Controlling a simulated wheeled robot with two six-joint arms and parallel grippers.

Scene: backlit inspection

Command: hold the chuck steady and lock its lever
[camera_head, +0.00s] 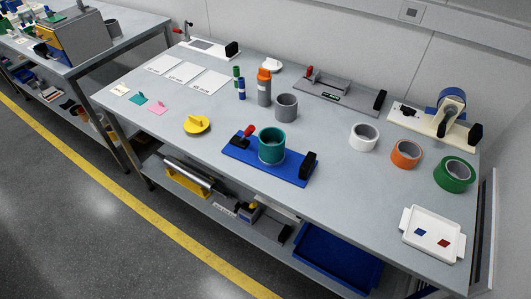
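A blue base plate (290,175) lies near the front middle of the table. A teal round cup-like body (271,147), which looks like the chuck, stands upright on it. A lever with a red handle (248,131) and a dark lower part is on the plate to the left of the teal body. A black block (309,166) stands at the plate's right end. I cannot tell whether the lever is locked. Neither of my grippers is in view, and nothing of mine touches the plate.
A grey fixture (345,96) with a red knob lies at the back. A grey ring (286,107) and an orange-topped bottle (264,87) stand behind the chuck. A yellow disc (197,124) lies left. White, orange and green (454,175) rolls and a white tray (436,226) are right.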

